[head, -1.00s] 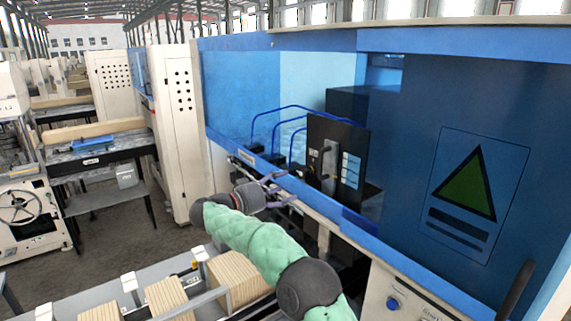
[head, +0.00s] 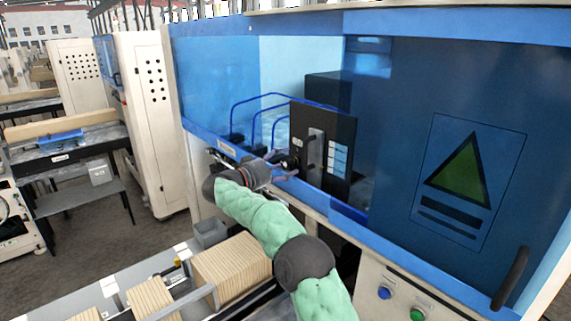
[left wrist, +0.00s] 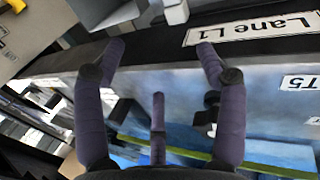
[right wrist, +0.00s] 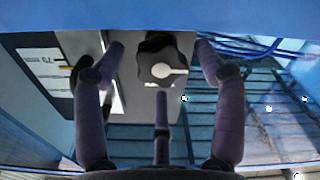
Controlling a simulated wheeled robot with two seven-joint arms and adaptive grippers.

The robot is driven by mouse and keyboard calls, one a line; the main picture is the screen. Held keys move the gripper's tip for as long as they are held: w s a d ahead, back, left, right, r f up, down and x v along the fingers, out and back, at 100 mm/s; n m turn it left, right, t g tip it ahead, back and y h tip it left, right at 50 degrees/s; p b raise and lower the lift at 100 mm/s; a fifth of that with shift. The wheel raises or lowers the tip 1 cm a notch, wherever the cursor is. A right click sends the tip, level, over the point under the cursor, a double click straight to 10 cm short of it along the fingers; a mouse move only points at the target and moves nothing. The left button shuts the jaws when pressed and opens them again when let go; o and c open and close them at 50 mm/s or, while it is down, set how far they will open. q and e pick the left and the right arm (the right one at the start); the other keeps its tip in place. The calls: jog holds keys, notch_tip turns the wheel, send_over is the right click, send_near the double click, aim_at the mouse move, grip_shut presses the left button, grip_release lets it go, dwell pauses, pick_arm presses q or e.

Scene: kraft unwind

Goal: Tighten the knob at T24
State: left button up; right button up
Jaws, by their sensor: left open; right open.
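In the head view my right gripper (head: 284,165) is at the panel's left side, inside the blue machine's opening. No T24 label is readable. My left gripper (left wrist: 155,55) is open and empty in its wrist view; the head view does not show it.
A blue guard (head: 430,150) covers the machine's right part. Blue hoses (head: 262,97) arch behind the panel. A black handle (right wrist: 80,75) stands beside the knob. The left wrist view shows a "Lane L1" label (left wrist: 250,28) and a T5 label (left wrist: 300,83).

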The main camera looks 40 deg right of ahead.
jog(key=shift+d, duration=0.35)
jog(key=shift+w+d+f, duration=0.1)
jog(key=shift+w+d, duration=0.05)
jog(key=shift+w, duration=0.05)
jog(key=shift+s, duration=0.1)
jog(key=c, duration=1.1)
jog(key=shift+c, duration=0.3)
jog(key=shift+m, duration=0.3)
jog(key=m, duration=0.5)
jog(key=shift+s+b, duration=0.1)
jog(key=shift+b, duration=0.2)
